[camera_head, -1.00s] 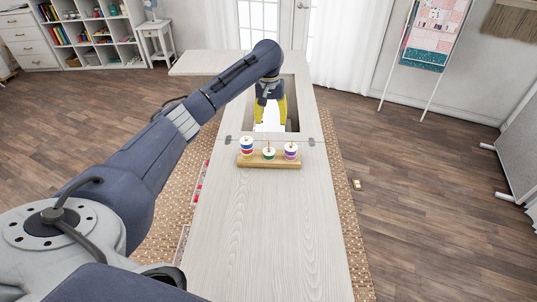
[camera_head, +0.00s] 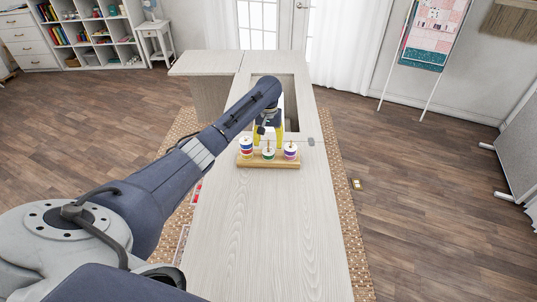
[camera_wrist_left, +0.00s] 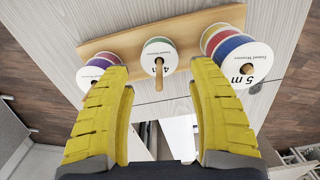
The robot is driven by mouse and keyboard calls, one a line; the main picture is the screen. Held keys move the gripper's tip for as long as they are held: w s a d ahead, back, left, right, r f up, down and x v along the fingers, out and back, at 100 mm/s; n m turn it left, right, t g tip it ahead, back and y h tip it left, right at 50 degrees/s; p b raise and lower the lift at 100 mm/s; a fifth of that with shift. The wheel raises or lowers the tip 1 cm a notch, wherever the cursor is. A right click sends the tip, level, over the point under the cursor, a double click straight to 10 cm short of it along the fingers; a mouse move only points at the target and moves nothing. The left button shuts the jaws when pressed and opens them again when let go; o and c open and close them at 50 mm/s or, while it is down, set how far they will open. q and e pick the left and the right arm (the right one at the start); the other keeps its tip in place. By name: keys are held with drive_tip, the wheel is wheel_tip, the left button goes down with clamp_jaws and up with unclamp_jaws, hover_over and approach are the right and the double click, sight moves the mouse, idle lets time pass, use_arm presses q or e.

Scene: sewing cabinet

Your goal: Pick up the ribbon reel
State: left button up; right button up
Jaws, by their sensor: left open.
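A blue-and-red stack of reels (camera_head: 246,149) is at left, a green reel (camera_head: 268,155) in the middle and a purple reel (camera_head: 291,152) at right. My left gripper (camera_head: 268,139) is open just behind the middle reel. In the left wrist view, the open yellow fingers (camera_wrist_left: 162,74) point toward the stand (camera_wrist_left: 182,30), with the green reel (camera_wrist_left: 160,47) ahead between them. The blue-and-red stack (camera_wrist_left: 240,58) is at right there, and the purple reel (camera_wrist_left: 101,66) at left. Nothing is held.
The cabinet top (camera_head: 265,235) is clear in front of the stand. A rectangular opening in the top (camera_head: 291,112) lies behind the stand, under my arm. A small object (camera_head: 355,184) is on the floor at right.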

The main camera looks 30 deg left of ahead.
sight(269, 151)
use_arm(q)
drive_tip(key=shift+f, duration=2.8)
drive_tip(key=shift+c, duration=0.5)
drive_tip(key=c, duration=0.8)
drive_tip(key=shift+r, duration=0.15)
wheel_tip(269, 151, up, 20)
